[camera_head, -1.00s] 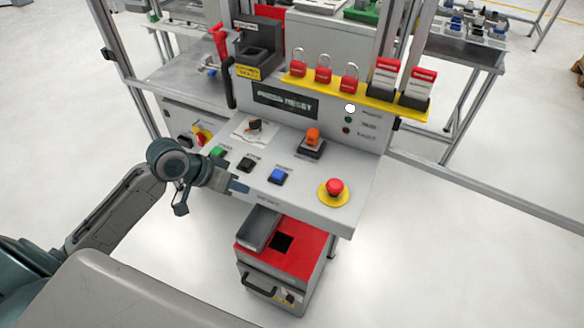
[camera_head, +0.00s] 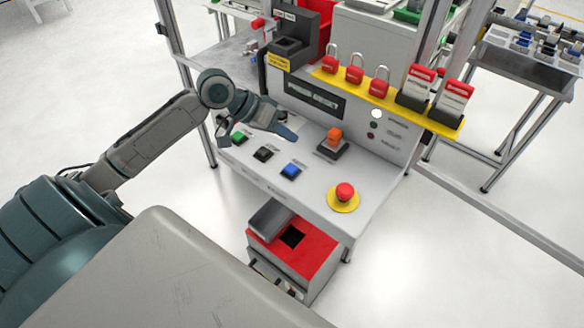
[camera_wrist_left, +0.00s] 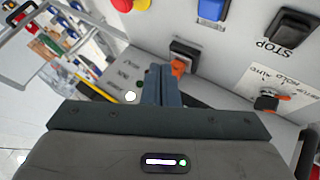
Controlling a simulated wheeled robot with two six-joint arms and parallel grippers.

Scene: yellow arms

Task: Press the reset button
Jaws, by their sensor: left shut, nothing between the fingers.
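The control panel (camera_head: 315,195) has a row of green (camera_head: 238,137), black (camera_head: 263,153) and blue (camera_head: 291,170) buttons. In the wrist view the black button (camera_wrist_left: 293,27) is marked STOP. The blue button's label is too small to read; the blue button also shows in the wrist view (camera_wrist_left: 212,10). The display (camera_head: 315,97) reads PRESS RESET. My left gripper (camera_head: 291,133) is shut and empty above the panel, behind the row of buttons and left of the orange knob. Its closed fingers show in the wrist view (camera_wrist_left: 160,85). My right gripper is not in view.
An orange knob (camera_head: 334,134) on a dark base stands right of the gripper. A red mushroom button (camera_head: 344,191) on yellow is near the right front corner. Red padlocks (camera_head: 354,70) sit on a yellow ledge above. A red-topped box (camera_head: 312,250) stands below the panel.

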